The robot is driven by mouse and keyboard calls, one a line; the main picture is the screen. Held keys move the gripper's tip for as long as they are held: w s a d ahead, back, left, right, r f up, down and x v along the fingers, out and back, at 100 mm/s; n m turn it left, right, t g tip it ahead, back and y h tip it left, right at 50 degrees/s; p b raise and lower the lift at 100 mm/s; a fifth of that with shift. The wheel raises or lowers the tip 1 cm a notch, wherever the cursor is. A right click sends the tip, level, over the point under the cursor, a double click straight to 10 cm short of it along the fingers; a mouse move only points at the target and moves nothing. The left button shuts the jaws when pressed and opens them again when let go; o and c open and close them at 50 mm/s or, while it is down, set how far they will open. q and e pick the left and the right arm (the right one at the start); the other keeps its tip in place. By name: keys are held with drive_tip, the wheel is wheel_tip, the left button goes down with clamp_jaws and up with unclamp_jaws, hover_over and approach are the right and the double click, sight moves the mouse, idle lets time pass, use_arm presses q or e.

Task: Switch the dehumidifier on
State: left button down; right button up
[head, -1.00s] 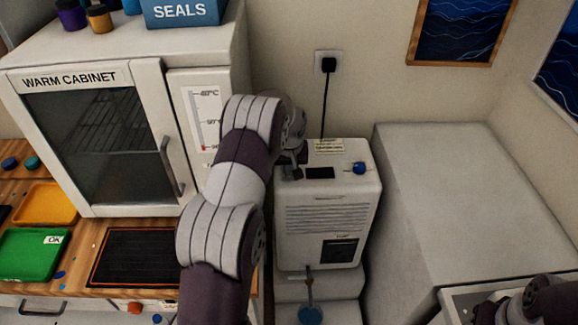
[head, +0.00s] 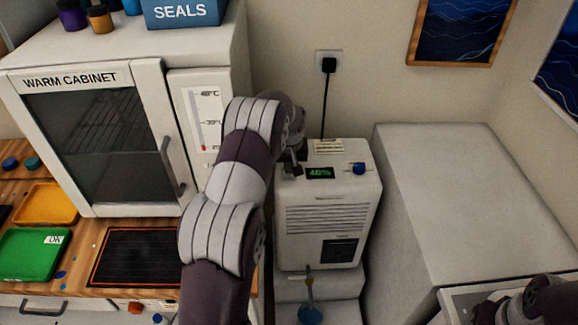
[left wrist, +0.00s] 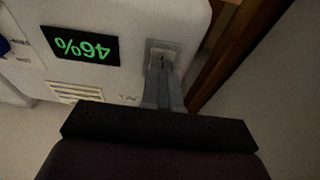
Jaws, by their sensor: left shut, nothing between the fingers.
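The dehumidifier (head: 328,218) is a white box standing beside the warm cabinet. Its small display (head: 320,173) is lit with green digits reading 46%, and the display also shows upside down in the left wrist view (left wrist: 80,45). A blue knob (head: 358,168) sits on top, right of the display. My left gripper (head: 293,170) is shut and empty, with its fingertips down at the top left of the dehumidifier. In the left wrist view the fingertips (left wrist: 162,62) are at a small pale recessed switch plate beside the display. The fingers hide most of the switch.
The warm cabinet (head: 100,140) stands close on the left, on a wooden bench. A large pale box (head: 460,200) stands close on the right. A black cord (head: 324,105) runs from the wall socket down behind the dehumidifier. Part of my right arm shows at the lower right.

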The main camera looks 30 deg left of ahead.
use_arm(q)
drive_tip(key=p+v, duration=0.2)
drive_tip(key=v, duration=0.1)
drive_tip(key=p+v, duration=0.2)
drive_tip(key=shift+w+a+r, duration=0.2)
drive_tip(key=shift+w, duration=0.15)
drive_tip(key=s+d+r+b, duration=0.2)
drive_tip(key=s+r+b, duration=0.1)
drive_tip(key=r, duration=0.4)
drive_tip(key=shift+s+d+r, duration=0.3)
drive_tip(key=shift+s, duration=0.25)
drive_tip(key=s+d+f+m, duration=0.1)
drive_tip(key=s+d+m, duration=0.1)
drive_tip(key=s+d, duration=0.2)
drive_tip(key=s+d+f+m+h, duration=0.1)
drive_tip(key=s+d, duration=0.4)
drive_tip(key=s, duration=0.6)
drive_tip(key=s+d+f+m, duration=0.1)
drive_tip(key=s+d+m, duration=0.2)
drive_tip(key=s+d, duration=0.2)
drive_tip(key=s, duration=0.3)
drive_tip(key=shift+s+d+f+g, duration=0.25)
drive_tip(key=shift+f+g, duration=0.1)
drive_tip(key=shift+g, duration=0.05)
